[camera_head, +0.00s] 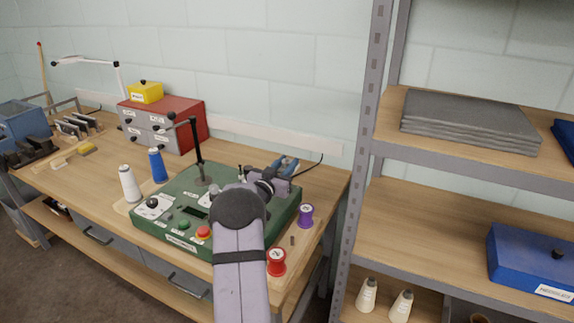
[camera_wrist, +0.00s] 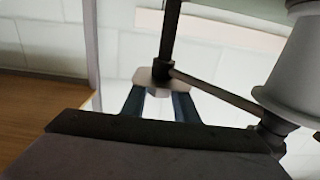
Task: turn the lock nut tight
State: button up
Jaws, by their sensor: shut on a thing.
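My gripper (camera_head: 285,166) is over the back right of the green machine box (camera_head: 165,234) in the head view, with my arm hiding part of the box. In the wrist view, its two blue fingers (camera_wrist: 159,102) are shut on a pale, angular piece that looks like the lock nut (camera_wrist: 146,78). A dark upright rod (camera_wrist: 171,35) meets this piece, and a thinner dark bar (camera_wrist: 215,92) slants off to the right. The nut cannot be made out in the head view. The wrist view does not show whether the nut is seated tight.
A white cone (camera_head: 130,184) and a blue spool (camera_head: 157,166) stand left of the box. A purple spool (camera_head: 306,215) and a red spool (camera_head: 276,262) stand right of it. A red-and-grey drawer cabinet (camera_head: 190,122) is behind. A shelf post (camera_head: 363,150) rises at the right.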

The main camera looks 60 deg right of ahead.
aim_at(285, 166)
dwell(0.4)
jog(key=o, duration=1.1)
jog(key=shift+a, duration=0.1)
jog(key=shift+a+b, duration=1.2)
jog(key=shift+a, duration=2.4)
